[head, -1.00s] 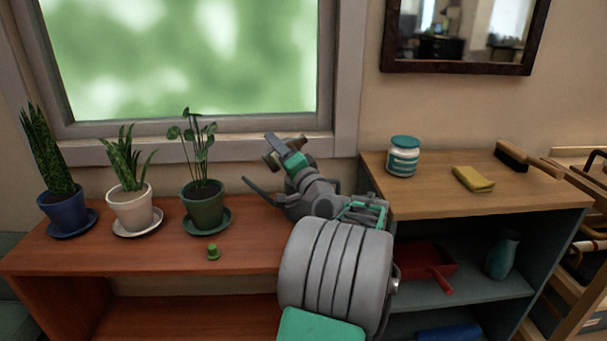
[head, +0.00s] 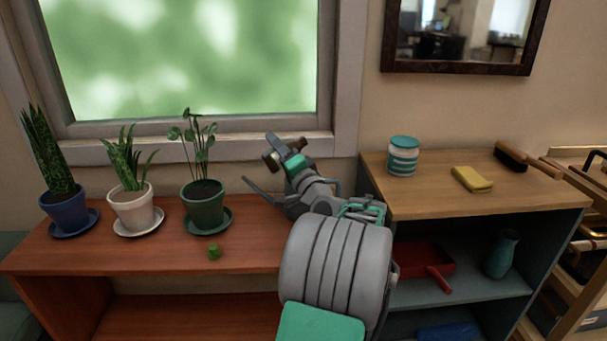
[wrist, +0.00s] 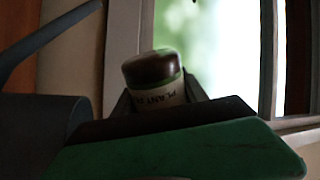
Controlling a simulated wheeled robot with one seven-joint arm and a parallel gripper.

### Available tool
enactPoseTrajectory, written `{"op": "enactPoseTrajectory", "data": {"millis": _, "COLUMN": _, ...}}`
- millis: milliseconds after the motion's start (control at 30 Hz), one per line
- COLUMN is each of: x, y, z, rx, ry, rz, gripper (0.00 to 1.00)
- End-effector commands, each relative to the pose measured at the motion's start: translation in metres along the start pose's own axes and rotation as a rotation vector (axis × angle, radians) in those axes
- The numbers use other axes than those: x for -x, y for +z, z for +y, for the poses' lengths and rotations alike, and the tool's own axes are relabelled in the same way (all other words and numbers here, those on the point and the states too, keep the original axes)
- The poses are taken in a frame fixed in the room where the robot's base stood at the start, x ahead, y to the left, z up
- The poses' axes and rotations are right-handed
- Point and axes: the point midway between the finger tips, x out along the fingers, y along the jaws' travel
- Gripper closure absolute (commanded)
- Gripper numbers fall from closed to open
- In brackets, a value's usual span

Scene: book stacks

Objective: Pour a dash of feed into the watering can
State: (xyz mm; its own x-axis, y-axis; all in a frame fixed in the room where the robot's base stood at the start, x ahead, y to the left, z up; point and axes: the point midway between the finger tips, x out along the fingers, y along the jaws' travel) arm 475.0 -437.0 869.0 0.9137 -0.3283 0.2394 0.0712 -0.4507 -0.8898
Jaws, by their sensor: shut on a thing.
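My gripper (head: 283,151) is shut on a small dark brown bottle (head: 271,161) above the back of the red-brown bench. In the wrist view the bottle (wrist: 155,72) has a cream label with partly readable "PLANT" lettering. Its mouth and any flow from it cannot be made out. A grey watering can shows only in part behind my arm: its thin spout (head: 262,190) points up and left. In the wrist view the spout (wrist: 45,42) rises at the left. Most of the can's body and its opening are hidden.
Three potted plants in blue (head: 67,213), white (head: 133,212) and green (head: 204,209) pots stand left on saucers. A striped jar (head: 403,160), a yellow cloth (head: 471,179) and a brush (head: 511,156) are on the right shelf. The bench front around the cap is clear.

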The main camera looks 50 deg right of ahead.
Motion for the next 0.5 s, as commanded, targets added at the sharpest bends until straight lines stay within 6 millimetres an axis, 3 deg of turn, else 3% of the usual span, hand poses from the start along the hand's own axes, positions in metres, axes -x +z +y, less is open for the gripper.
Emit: {"op": "enactPoseTrajectory", "data": {"millis": 500, "x": -0.0002, "y": 0.0003, "z": -0.0007, "rx": -0.029, "ry": -0.002, "rz": 0.008, "gripper": 1.00}}
